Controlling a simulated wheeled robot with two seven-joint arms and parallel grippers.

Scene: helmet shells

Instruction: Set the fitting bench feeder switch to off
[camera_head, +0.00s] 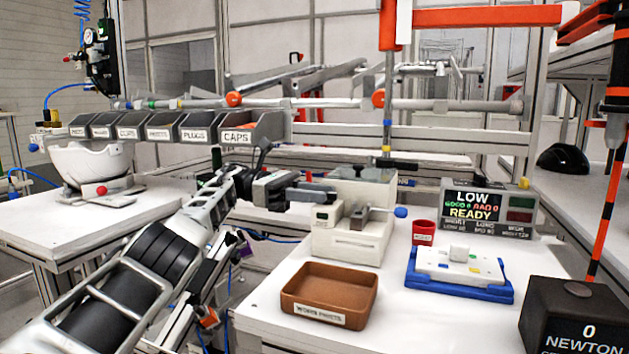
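My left arm reaches in from the lower left, and its gripper (312,191) points right, at the near left of a white machine (350,246) on the front bench. The fingers show side-on, so their gap and any contact with the machine cannot be made out. The machine carries a small white box (325,215) with a dark greenish patch, and a grey lever-like part ending in a blue knob (400,212). No part is readably marked as the feeder switch, and its setting cannot be read. My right gripper is not in view.
A brown tray (300,291), a red cup (424,232), a blue-edged white fixture (458,291) and a display reading "LOW" and "READY" (488,210) share the bench. A black "NEWTON" box (575,325) stands front right. Labelled bins (236,137) hang behind my arm.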

